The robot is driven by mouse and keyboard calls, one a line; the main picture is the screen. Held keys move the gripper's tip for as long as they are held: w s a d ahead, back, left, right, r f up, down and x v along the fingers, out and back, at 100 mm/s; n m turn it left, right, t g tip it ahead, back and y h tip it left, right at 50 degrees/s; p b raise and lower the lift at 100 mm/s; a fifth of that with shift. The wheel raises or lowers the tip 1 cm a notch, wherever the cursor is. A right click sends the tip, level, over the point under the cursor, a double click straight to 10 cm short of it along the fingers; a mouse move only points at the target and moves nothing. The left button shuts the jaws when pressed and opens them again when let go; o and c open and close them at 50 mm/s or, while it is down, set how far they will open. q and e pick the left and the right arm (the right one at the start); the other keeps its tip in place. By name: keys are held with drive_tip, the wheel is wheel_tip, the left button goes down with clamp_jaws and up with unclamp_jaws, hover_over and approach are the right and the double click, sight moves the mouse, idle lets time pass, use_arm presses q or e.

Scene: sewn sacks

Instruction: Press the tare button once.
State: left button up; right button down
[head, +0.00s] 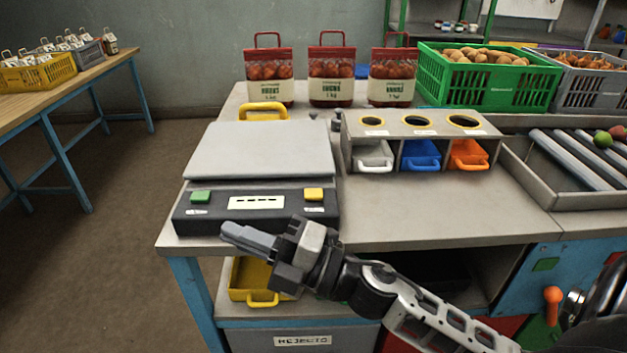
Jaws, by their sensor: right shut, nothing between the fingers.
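A scale (262,150) with a flat grey plate stands at the left of the bench. Its dark front panel has a green button (200,197) at the left, a yellow button (313,194) at the right and a pale display (256,202) with dashes between them. The small labels under the buttons are too small to read, so I cannot tell which is tare. My right gripper (232,233) is shut and empty, pointing left. Its fingertips show in front of the panel's lower edge, below the display and apart from both buttons. My left gripper is not in view.
A yellow-handled thing (263,109) is behind the plate. A holder with grey, blue (420,155) and orange scoops stands right of the scale. Red sacks (331,77) and a green crate (487,80) line the back; a roller tray (570,158) is at the right.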

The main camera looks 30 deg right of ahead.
wheel_tip(320, 180, up, 4)
drive_tip(key=a+n+g+y+p, duration=0.1)
drive_tip(key=a+n+g+y, duration=0.15)
drive_tip(key=n+g, duration=0.55)
wheel_tip(320, 180, up, 4)
drive_tip(key=r+n+t+h+p, duration=0.1)
drive_tip(key=n+h+p, duration=0.3)
drive_tip(key=n+h, duration=1)
hover_over(319, 195)
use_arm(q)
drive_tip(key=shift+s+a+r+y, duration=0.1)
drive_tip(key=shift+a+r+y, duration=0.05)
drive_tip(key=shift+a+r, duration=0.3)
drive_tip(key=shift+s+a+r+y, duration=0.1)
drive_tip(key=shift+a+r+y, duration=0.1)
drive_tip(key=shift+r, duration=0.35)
use_arm(e)
drive_tip(key=shift+f+m+h, duration=0.3)
drive_tip(key=shift+m+h, duration=0.05)
drive_tip(key=shift+m, duration=0.05)
use_arm(q)
drive_tip(key=shift+b, duration=0.3)
use_arm(e)
drive_tip(key=shift+f, duration=0.1)
